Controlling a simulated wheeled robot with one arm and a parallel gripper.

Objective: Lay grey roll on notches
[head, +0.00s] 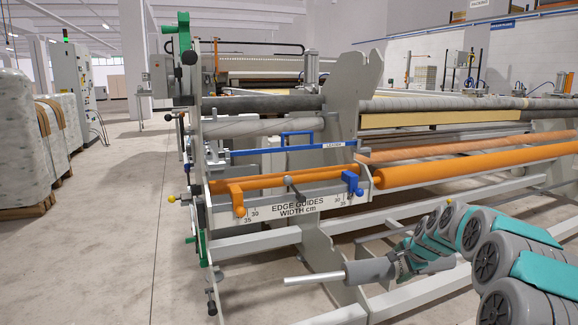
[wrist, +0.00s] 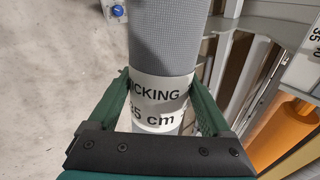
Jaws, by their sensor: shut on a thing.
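The grey roll (head: 370,272) is in my gripper (head: 408,258), low in front of the gantry in the head view. A pale rod end sticks out to its left. In the wrist view the grey roll (wrist: 162,40) runs upward between the green fingers of my gripper (wrist: 160,92), which is shut on it. A white label on it shows "ICKING" and "35 cm", partly hidden. The gantry's right upright plate (head: 350,88) has a notched top edge and stands above and behind the roll. The roll is apart from it.
An orange roller (head: 460,163) and an "EDGE GUIDES WIDTH cm" bar (head: 290,208) with blue and orange clamps cross the gantry front. Lower grey rails lie near the held roll. Wrapped stacks (head: 20,140) stand left; the floor between is clear.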

